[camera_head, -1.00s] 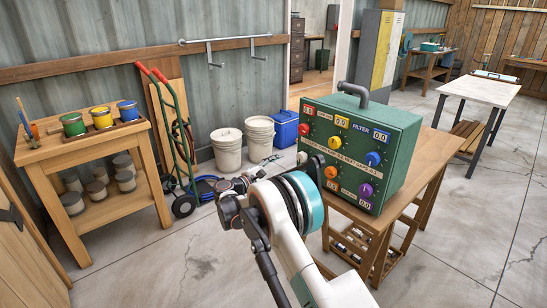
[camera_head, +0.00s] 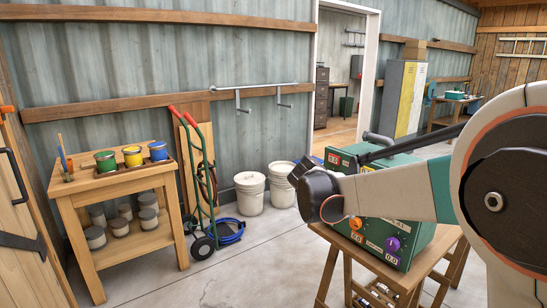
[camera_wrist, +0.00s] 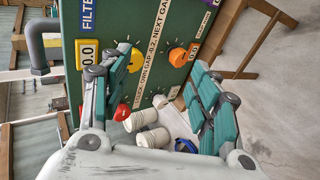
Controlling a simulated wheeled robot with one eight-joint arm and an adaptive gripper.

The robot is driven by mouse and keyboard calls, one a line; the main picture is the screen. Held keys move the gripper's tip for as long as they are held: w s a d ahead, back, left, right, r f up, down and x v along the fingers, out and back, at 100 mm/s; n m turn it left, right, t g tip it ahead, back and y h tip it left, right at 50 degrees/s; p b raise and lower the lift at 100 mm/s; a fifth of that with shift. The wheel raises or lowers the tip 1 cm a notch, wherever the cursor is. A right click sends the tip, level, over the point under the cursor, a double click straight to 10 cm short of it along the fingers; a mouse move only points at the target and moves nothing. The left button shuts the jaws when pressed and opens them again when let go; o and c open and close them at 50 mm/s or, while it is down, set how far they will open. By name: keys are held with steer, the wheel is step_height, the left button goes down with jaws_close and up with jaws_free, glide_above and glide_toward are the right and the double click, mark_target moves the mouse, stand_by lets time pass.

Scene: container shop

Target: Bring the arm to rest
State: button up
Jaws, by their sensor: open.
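My arm (camera_head: 400,195) crosses the right side of the head view, with a large round joint close to the camera. It hides part of the green control box (camera_head: 425,238), which stands on a wooden table. My gripper (camera_wrist: 160,78) shows in the wrist view with its two green-padded fingers apart and nothing between them. Behind the fingers, the box's front panel (camera_wrist: 150,60) shows sideways, with a yellow knob (camera_wrist: 135,60) and an orange knob (camera_wrist: 177,57). I cannot tell the gap between fingers and panel.
The box's wooden table (camera_head: 325,232) stands beneath my arm. A wooden shelf (camera_head: 125,183) with paint cans, a green hand truck (camera_head: 200,190) and two white buckets (camera_head: 250,193) stand along the wall. Clear concrete floor (camera_head: 230,275) lies between shelf and table.

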steer(key=s+d+r+m+y, duration=0.2)
steer(key=s, duration=1)
steer(key=s+a+f+m+y, duration=0.2)
steer(key=s+f+m+y, duration=0.1)
steer(key=s, duration=0.9)
steer(key=s+a+f+m+y, duration=0.2)
steer(key=s+f+m+y, duration=0.1)
steer(key=s, duration=1)
steer(key=shift+a+f, duration=0.2)
steer(key=shift+f, duration=0.1)
